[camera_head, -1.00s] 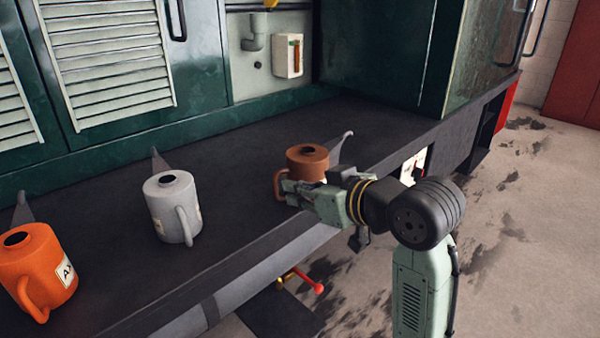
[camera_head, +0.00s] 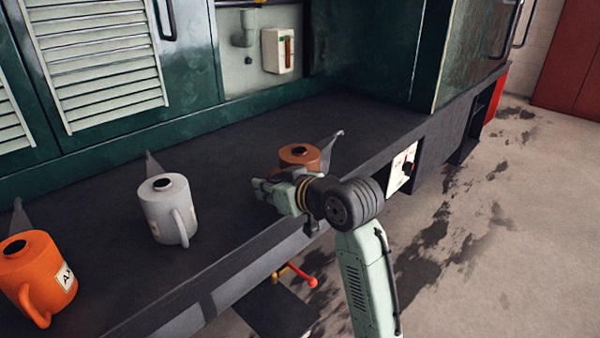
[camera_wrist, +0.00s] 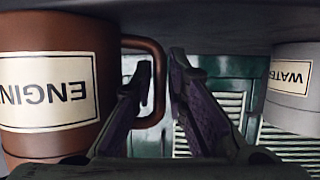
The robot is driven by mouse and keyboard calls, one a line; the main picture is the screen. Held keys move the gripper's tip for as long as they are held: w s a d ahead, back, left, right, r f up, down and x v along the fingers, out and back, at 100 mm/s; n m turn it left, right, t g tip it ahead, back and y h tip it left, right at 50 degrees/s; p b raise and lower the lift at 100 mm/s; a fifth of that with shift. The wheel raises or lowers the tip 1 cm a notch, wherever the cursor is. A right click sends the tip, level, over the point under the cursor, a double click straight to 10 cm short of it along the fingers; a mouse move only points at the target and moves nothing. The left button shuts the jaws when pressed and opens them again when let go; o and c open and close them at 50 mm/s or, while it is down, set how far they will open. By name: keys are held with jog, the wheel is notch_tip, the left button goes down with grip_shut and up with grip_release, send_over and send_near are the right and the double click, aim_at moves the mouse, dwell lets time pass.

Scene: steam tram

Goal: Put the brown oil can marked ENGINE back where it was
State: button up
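The brown oil can (camera_head: 302,155) stands on the dark deck, its spout pointing to the right. My gripper (camera_head: 264,190) is at its near left side, low over the deck, and hides its lower part. In the wrist view the picture is upside down. There the brown can (camera_wrist: 50,85) shows its ENGINE label, and its handle loop shows beside my left-hand finger. The fingers (camera_wrist: 161,68) are apart, with the handle's outer bar seen between them. I cannot tell whether a finger touches it.
A grey can (camera_head: 165,210) stands left of the brown one; the wrist view shows its WATER label (camera_wrist: 290,77). An orange can (camera_head: 40,270) stands at the far left. Louvred green doors (camera_head: 95,60) rise behind. The deck has a raised front edge (camera_head: 240,262).

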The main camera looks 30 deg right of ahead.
grip_shut()
jog(key=shift+r, duration=0.1)
dwell(0.8)
